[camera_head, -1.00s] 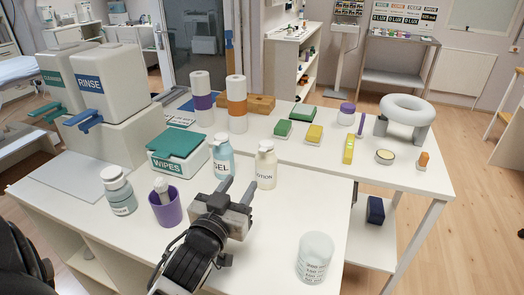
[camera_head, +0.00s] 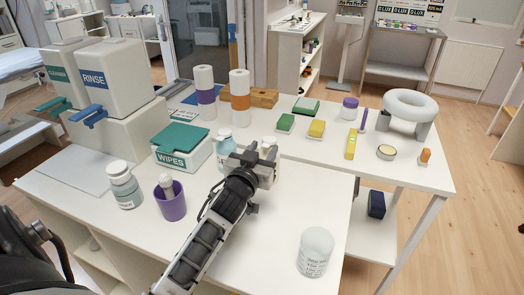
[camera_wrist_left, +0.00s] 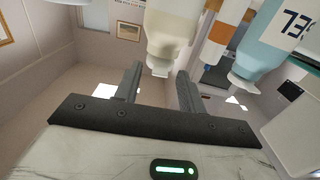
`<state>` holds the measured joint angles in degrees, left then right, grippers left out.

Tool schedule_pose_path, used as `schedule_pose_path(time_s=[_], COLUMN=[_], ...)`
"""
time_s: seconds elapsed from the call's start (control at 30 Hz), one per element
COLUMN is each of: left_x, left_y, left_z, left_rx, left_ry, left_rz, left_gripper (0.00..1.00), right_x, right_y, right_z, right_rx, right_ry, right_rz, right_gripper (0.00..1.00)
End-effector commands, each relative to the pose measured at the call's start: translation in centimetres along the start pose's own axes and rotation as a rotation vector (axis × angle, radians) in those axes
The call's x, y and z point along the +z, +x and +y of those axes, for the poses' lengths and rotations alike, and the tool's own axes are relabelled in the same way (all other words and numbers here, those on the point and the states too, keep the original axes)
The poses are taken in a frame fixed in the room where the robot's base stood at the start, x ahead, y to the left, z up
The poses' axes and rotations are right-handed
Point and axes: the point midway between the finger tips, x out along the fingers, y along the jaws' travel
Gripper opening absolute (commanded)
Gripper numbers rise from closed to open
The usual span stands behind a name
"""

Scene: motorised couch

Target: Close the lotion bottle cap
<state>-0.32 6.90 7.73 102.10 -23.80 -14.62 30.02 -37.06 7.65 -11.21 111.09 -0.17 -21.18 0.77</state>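The cream lotion bottle (camera_head: 270,142) stands on the white table, mostly hidden behind my left gripper (camera_head: 261,154) in the head view. The left wrist view looks upside down; the lotion bottle (camera_wrist_left: 174,28) hangs from its top edge, with a small pale cap part (camera_wrist_left: 160,68) at its end. My left gripper (camera_wrist_left: 160,76) is open, its fingers apart and pointing toward the bottle. The cap end appears in line with the gap; I cannot tell whether they touch. Whether the cap is open is unclear. My right gripper is not in view.
The blue gel bottle (camera_head: 225,146) stands just left of the lotion bottle; it also shows in the left wrist view (camera_wrist_left: 268,45). A wipes box (camera_head: 184,158), purple cup (camera_head: 172,207) and white bottle (camera_head: 125,190) stand further left. A clear jar (camera_head: 315,255) stands front right.

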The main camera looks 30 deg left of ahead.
Motion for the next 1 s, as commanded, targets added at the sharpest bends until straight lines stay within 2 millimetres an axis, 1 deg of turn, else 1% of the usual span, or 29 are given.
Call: schedule_pose_path(time_s=[0.03,0.07,0.1,0.17,0.2,0.37,0.53,0.73,0.9,1.0], left_x=[0.0,0.0,0.0,0.0,0.0,0.3,1.4,1.4,1.1,1.2], left_y=[0.0,0.0,0.0,0.0,0.0,0.0,-0.1,-0.1,-0.1,-0.1], left_z=[0.0,0.0,0.0,0.0,0.0,0.0,0.0,0.0,0.0,0.0], left_rx=[0.000,0.000,0.000,0.000,0.000,0.000,-0.001,-0.001,0.000,0.000], left_ry=[0.000,0.000,0.000,0.000,0.000,-0.001,-0.004,-0.003,-0.001,-0.001], left_rz=[0.000,0.000,0.000,0.000,0.000,0.006,0.071,0.138,0.147,0.146], left_gripper=[0.40,0.32,0.21,0.04,0.00,0.00,0.00,0.00,0.00,0.00], right_x=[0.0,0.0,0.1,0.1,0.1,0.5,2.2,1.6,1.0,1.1], right_y=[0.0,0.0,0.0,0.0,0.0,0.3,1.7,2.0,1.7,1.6], right_z=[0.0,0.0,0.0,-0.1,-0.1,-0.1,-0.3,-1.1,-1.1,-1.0], right_rx=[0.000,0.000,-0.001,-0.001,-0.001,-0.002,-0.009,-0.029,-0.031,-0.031], right_ry=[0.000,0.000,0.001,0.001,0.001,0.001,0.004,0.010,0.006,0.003], right_rz=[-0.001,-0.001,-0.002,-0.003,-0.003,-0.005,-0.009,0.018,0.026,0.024], right_gripper=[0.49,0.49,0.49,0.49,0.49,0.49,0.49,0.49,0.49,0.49])
